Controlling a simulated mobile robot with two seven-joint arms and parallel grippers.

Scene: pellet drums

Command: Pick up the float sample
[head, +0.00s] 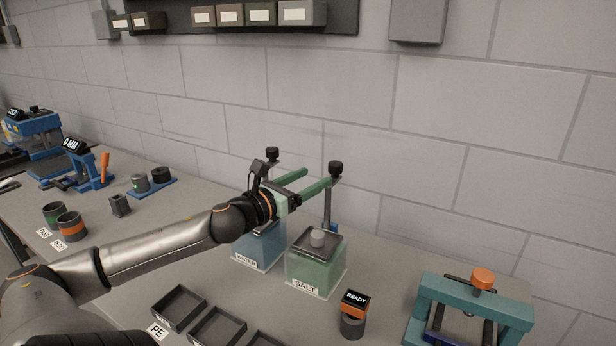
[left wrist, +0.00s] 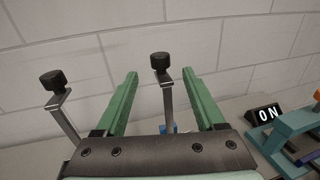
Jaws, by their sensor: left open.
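My left gripper (head: 312,180) is open, with its two green fingers reaching over the back of the tanks toward the wall. The blue WATER tank (head: 260,250) is partly hidden by my left arm. The green SALT tank (head: 316,272) stands to its right, with a pale grey cylinder (head: 317,238) at its top; I cannot tell whether this is the float sample. Behind the tanks rise two metal posts with black knobs. In the left wrist view, the right black knob (left wrist: 160,61) appears between the open fingers, and the left knob (left wrist: 52,80) is outside them.
Empty dark trays (head: 180,307) lie at front. Cups (head: 69,226) and blue devices (head: 85,165) stand at left. The wall is close behind.

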